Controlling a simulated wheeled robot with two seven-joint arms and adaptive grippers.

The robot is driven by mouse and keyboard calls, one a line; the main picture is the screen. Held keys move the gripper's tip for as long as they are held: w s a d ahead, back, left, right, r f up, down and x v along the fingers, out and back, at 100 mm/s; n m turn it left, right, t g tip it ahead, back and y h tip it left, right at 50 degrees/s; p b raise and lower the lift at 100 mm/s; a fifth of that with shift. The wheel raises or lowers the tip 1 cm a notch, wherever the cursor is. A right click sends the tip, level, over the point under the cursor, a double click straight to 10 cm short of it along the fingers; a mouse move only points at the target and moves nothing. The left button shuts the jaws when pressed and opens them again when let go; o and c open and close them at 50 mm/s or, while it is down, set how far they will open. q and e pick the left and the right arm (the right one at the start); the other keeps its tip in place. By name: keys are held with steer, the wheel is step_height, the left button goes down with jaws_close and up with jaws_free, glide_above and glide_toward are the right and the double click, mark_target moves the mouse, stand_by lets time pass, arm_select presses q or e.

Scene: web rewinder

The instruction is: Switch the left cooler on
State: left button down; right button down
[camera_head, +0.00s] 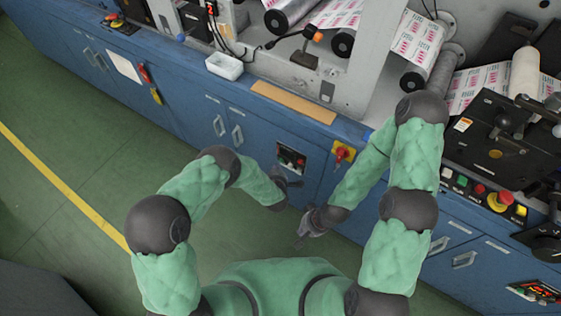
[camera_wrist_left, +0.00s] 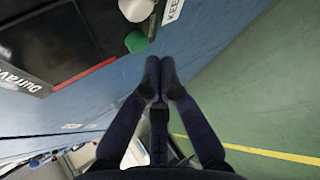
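A small dark control panel (camera_head: 291,157), apparently the left cooler's, sits in the blue cabinet front at the middle of the head view. In the left wrist view its black face (camera_wrist_left: 85,35) shows large, with a green button (camera_wrist_left: 136,42) and a pale button (camera_wrist_left: 137,9) near its edge. My left gripper (camera_head: 297,184) is just below the panel; in the left wrist view its fingertips (camera_wrist_left: 159,68) are together and empty, close to the green button. Contact cannot be told. My right gripper (camera_head: 302,238) hangs lower, pointing down; its finger opening is unclear.
A yellow box with a red switch (camera_head: 343,153) is right of the panel. A similar panel with lit red digits (camera_head: 537,291) is at lower right. A red emergency button (camera_head: 500,201) is on the right console. Green floor (camera_head: 60,200) is clear at left.

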arm_select(q)
steer(key=shift+w+d, duration=0.1)
steer(key=shift+w+d, duration=0.15)
steer(key=shift+w, duration=0.05)
steer(key=shift+w+d+b, duration=0.3)
steer(key=shift+w+b, duration=0.15)
steer(key=shift+b, duration=0.05)
stand_by(0.9)
steer(key=shift+s+a, duration=0.55)
steer(key=shift+s, duration=0.25)
steer(key=s+a, duration=0.1)
steer(key=s, duration=0.1)
steer(key=s+a+p, duration=0.1)
steer(key=s+a, duration=0.1)
steer(key=shift+p, duration=0.3)
stand_by(0.4)
stand_by(0.6)
